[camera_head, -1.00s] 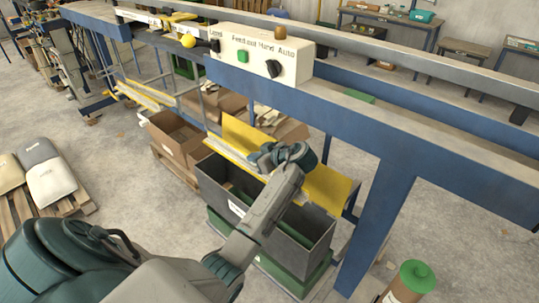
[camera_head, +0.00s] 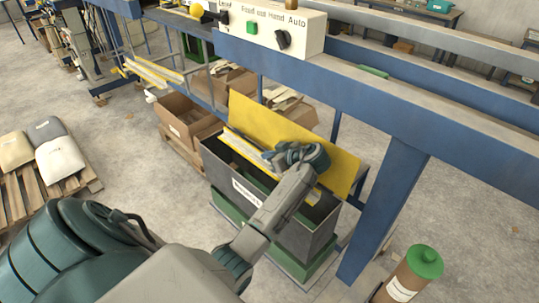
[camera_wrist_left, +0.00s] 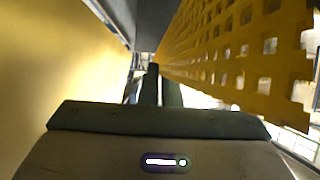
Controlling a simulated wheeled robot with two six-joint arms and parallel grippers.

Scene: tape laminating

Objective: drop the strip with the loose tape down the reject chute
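The strip (camera_head: 245,150), long and pale with yellow edges, lies tilted across the mouth of the dark bin (camera_head: 285,228) in the head view, in front of a yellow panel (camera_head: 270,125). My left gripper (camera_wrist_left: 152,72) is shut on it; its narrow dark fingers are close together. In the head view my left wrist hides the fingers and the strip's middle. A perforated yellow surface (camera_wrist_left: 230,45) runs right of the fingers in the wrist view, with a plain yellow surface (camera_wrist_left: 60,60) on the left. Loose tape cannot be made out. My right gripper is out of view.
The blue machine frame (camera_head: 385,205) stands right of the bin. A control box (camera_head: 270,30) sits on its rail. Open cardboard boxes (camera_head: 185,125) stand left of the bin. A green-capped tube (camera_head: 410,275) is at lower right. Floor on the left is clear beside sacks (camera_head: 55,155).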

